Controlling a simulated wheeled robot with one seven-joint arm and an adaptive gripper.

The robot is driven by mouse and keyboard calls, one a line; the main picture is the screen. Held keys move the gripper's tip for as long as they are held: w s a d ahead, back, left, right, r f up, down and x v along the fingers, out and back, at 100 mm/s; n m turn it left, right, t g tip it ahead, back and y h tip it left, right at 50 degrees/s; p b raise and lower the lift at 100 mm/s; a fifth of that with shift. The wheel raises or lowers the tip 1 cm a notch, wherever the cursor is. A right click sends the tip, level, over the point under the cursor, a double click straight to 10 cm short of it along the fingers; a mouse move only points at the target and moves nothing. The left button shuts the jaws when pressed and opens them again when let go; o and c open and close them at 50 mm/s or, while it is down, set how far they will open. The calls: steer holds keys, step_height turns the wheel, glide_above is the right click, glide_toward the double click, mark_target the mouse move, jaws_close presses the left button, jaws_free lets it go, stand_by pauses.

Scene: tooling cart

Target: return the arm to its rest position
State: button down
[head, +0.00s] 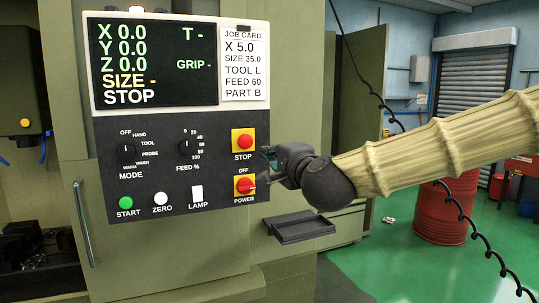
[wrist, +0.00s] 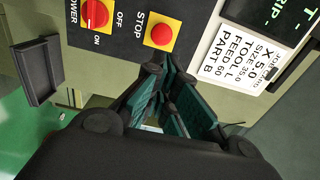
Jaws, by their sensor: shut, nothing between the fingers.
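My gripper (head: 268,158) is in front of the right edge of the machine's control panel (head: 140,172), close to the red STOP button (head: 244,141) and above the red POWER switch (head: 245,185). Its fingers are shut with nothing between them. In the wrist view the dark green fingers (wrist: 160,78) point toward the panel, just below the STOP button (wrist: 161,34) in the picture. The fingertips look apart from the button, but the exact gap is hard to tell. My arm, in a tan ribbed sleeve, reaches in from the right.
A screen (head: 152,62) reads zeros and STOP, beside a job card (head: 245,64). A small dark tray (head: 299,228) juts out below my gripper. A red drum (head: 441,215) stands on the green floor behind my arm. A coiled black cable (head: 462,212) hangs at right.

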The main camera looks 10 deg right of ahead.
steer(key=shift+s+d, duration=0.1)
steer(key=shift+s, duration=0.4)
steer(key=shift+w, duration=0.1)
step_height(320, 180, down, 24)
steer(key=w+a+n+g, duration=0.2)
steer(key=n+g, duration=0.2)
steer(key=s+f+n+g, duration=0.2)
steer(key=s+f, duration=0.2)
steer(key=f, duration=0.8)
steer(key=s+f+n+g, duration=0.2)
steer(key=s+f+g, duration=0.15)
steer(key=f, duration=0.95)
steer(key=s+d+f+n+g+h, duration=0.1)
steer(key=s+d+f+n+g, duration=0.1)
steer(key=s+f, duration=0.65)
steer(key=s+d+f+n+g+h, duration=0.1)
steer(key=s+f+n+g, duration=0.1)
steer(key=s+f, duration=0.7)
steer(key=s+d+f+n+g, duration=0.1)
steer(key=s+f+n+g, duration=0.1)
steer(key=s+f, duration=0.3)
steer(key=s+d+f+n+g, duration=0.2)
steer(key=s+f, duration=0.3)
steer(key=s, duration=0.7)
steer(key=shift+d+f+h, duration=0.25)
steer(key=shift+d+h, duration=0.05)
